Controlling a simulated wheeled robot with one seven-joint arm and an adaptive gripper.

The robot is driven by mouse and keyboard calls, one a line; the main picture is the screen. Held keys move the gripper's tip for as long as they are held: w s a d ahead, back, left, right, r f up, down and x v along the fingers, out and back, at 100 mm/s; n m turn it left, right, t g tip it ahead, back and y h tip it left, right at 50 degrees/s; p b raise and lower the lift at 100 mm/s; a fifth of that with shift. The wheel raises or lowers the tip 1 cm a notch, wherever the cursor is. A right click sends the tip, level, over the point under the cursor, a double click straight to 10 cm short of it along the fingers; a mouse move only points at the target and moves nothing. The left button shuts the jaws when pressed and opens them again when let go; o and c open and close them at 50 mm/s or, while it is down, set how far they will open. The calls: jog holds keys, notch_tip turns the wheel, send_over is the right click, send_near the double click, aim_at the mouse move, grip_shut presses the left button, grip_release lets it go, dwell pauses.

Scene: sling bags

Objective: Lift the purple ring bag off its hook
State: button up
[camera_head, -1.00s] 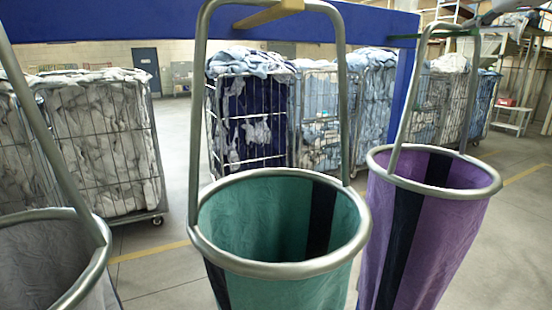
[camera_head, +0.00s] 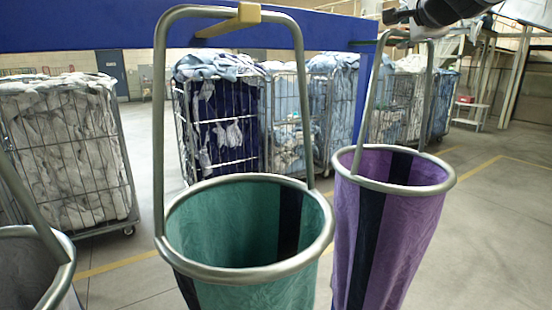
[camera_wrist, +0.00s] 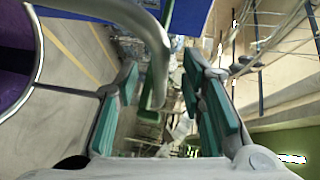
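The purple ring bag (camera_head: 415,215) hangs upright at right in the head view, with a grey metal ring rim and a tall metal loop handle (camera_head: 432,95). Its rim and purple inside also show at the left edge of the wrist view (camera_wrist: 14,72). My gripper (camera_head: 398,17) is at the top of this handle in the head view. In the wrist view my gripper (camera_wrist: 165,105) is open, its green-padded fingers spread wide, and the metal handle (camera_wrist: 158,65) runs down between them without visible contact on either pad.
A teal ring bag (camera_head: 250,235) hangs close by on a tan hook (camera_head: 248,13) under the blue rail (camera_head: 90,28). A grey ring bag (camera_head: 30,265) is at far left. Laundry cages (camera_head: 70,150) stand behind. Floor at the right is open.

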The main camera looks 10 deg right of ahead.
grip_shut()
jog(key=shift+r, duration=0.1)
jog(key=shift+r, duration=0.15)
dwell(0.3)
notch_tip(320, 180, up, 14)
jog(key=p, duration=0.4)
dwell(0.6)
dwell(0.3)
